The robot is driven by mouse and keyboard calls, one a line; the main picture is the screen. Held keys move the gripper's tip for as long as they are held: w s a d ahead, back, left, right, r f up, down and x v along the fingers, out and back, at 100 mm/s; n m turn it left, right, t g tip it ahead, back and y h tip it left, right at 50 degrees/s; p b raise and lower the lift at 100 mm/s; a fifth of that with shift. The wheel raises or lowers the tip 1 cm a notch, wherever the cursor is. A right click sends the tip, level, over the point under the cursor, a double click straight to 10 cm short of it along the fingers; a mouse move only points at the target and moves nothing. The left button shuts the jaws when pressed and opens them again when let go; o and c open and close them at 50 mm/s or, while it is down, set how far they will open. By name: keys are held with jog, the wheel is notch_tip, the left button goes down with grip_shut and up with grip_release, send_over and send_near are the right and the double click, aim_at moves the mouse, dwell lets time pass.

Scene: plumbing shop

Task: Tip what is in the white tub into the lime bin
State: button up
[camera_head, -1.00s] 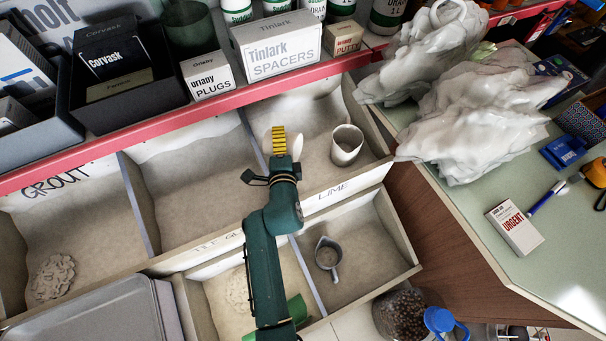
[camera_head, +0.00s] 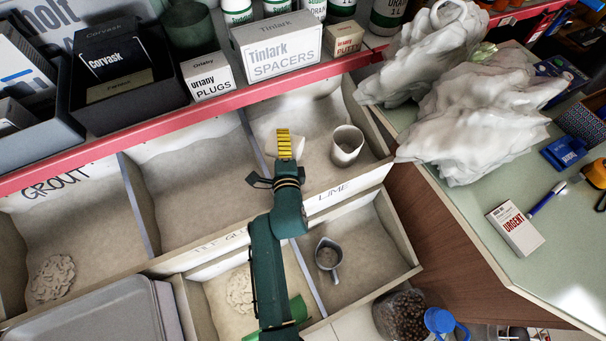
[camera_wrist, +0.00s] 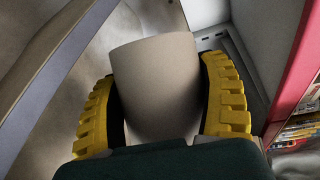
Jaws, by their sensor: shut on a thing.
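My gripper (camera_head: 284,143) is over the upper row of bins, near the divider left of the upper right bin (camera_head: 318,118). In the wrist view its yellow fingers (camera_wrist: 165,105) are shut on the sides of a pale tub (camera_wrist: 155,75). Its wall fills the middle of that view; its mouth and contents are hidden. In the head view the fingers mostly cover it. The word LIME is on the wall (camera_head: 372,182) between the upper right bin and the lower right bin (camera_head: 365,250). A jug (camera_head: 328,254) stands in the lower right bin.
An open pale cup (camera_head: 347,147) stands in the upper right bin. A red-edged shelf (camera_head: 225,98) with boxes runs behind the bins. White bags (camera_head: 478,120) lie on the counter at right. Pale lumps (camera_head: 53,277) lie in the grout bin. A jar (camera_head: 398,313) stands at front right.

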jog(key=shift+s+f, duration=0.1)
jog(key=shift+s+d, duration=0.15)
jog(key=shift+m, duration=0.3)
jog(key=shift+w+f, duration=0.15)
jog(key=shift+w, duration=0.05)
